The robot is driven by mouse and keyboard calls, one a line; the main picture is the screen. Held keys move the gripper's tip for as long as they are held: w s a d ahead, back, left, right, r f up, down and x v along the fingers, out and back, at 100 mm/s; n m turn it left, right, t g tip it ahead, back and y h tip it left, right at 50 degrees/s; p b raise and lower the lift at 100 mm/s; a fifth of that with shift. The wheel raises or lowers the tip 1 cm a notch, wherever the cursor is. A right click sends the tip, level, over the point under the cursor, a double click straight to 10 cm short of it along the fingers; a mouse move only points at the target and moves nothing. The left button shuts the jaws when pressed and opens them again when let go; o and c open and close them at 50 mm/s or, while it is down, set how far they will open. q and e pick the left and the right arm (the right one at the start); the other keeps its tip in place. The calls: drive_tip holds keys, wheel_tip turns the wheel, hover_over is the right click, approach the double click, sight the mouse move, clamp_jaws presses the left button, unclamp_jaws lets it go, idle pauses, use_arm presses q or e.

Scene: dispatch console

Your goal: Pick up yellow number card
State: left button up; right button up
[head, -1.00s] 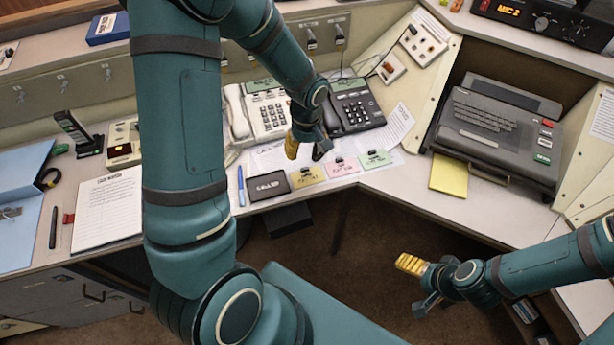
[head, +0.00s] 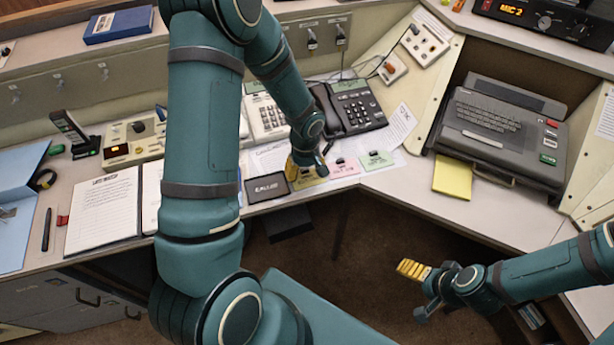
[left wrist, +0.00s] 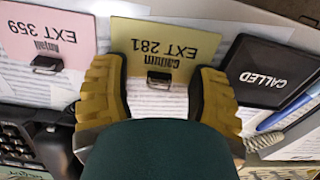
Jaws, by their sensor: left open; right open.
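The yellow number card (left wrist: 165,45), marked EXT 281, lies on white papers on the desk, with a small black clip-like handle (left wrist: 158,79) on it. In the head view the yellow card (head: 308,179) is partly hidden by my left gripper (head: 308,168). In the left wrist view my left gripper (left wrist: 158,105) is open, its yellow ridged fingers on either side of the card's handle, with a gap to it. I cannot tell the height above the card. My right gripper (head: 418,285) is open and empty, over the floor in front of the desk.
A pink card (left wrist: 42,45), EXT 359, lies beside the yellow one, and a green card (head: 377,160) beyond it. A black CALLED tray (left wrist: 268,72) is on the other side. A phone (head: 352,106) stands behind. A yellow pad (head: 452,177) lies to the right.

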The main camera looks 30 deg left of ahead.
use_arm(q)
drive_tip(key=c, duration=0.9)
